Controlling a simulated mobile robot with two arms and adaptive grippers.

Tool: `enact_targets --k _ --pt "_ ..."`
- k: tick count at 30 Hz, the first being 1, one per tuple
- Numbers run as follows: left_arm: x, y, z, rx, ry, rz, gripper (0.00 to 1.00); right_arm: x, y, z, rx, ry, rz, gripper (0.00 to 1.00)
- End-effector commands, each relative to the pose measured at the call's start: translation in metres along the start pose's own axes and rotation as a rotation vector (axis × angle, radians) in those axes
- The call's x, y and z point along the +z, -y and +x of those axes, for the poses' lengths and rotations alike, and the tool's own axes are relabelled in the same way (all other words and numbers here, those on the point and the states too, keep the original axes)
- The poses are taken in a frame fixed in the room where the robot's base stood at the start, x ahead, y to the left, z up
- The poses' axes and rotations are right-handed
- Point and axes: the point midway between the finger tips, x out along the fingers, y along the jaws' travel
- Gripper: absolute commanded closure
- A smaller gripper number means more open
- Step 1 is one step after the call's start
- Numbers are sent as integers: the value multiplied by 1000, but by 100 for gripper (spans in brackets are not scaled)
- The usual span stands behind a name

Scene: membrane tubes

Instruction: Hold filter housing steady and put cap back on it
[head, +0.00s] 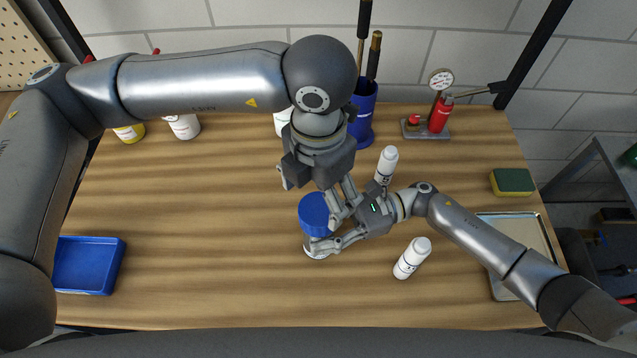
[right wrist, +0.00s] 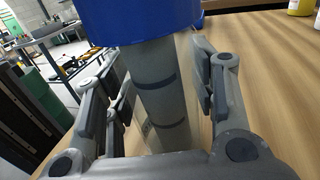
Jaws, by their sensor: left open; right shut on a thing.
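The filter housing (head: 316,250) stands upright on the wooden table; in the right wrist view it is a grey cylinder with dark bands (right wrist: 160,90). The blue cap (head: 313,212) is on top of it, also at the top of the right wrist view (right wrist: 135,18). I cannot tell how firmly it is seated. My right gripper (head: 326,232) is shut on the housing below the cap, with a finger on either side (right wrist: 160,95). My left gripper (head: 312,188) is open above and just behind the cap; its arm partly hides the view there.
A blue tray (head: 88,288) is at left, a metal tray (head: 545,240) at right, with a sponge (head: 512,182) and a gauge stand (head: 428,131) farther back. The left-middle table is clear.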

Motion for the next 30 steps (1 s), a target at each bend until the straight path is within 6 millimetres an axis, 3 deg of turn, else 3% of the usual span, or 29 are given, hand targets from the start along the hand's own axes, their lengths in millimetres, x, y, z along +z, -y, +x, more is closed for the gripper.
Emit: enact_targets --k 12,24,30 --pt "0 0 59 -1 -2 0 22 0 0 0 0 0 0 100" --pt "0 0 67 1 0 0 22 0 0 0 0 0 0 100" --pt "0 0 67 0 1 0 45 0 0 0 0 0 0 100"
